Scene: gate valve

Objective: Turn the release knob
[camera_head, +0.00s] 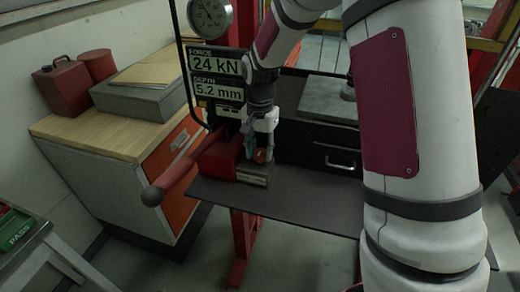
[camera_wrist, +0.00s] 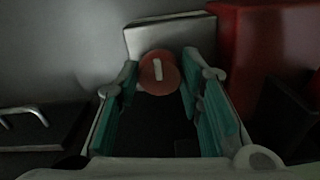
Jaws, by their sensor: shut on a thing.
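The release knob (camera_wrist: 158,73) is a round red disc with a pale bar mark standing nearly upright on its face. It sits in front of a pale metal block (camera_wrist: 170,38) in the wrist view. My gripper (camera_wrist: 160,80) has its teal-padded fingers on either side of the knob and is shut on it. The knob's back is hidden.
Readouts (camera_head: 216,75) show 24 kN and 5.2 mm below a round dial (camera_head: 210,16). A wooden-topped cabinet (camera_head: 110,135) stands left. The dark shelf (camera_head: 300,212) has bare room at its front.

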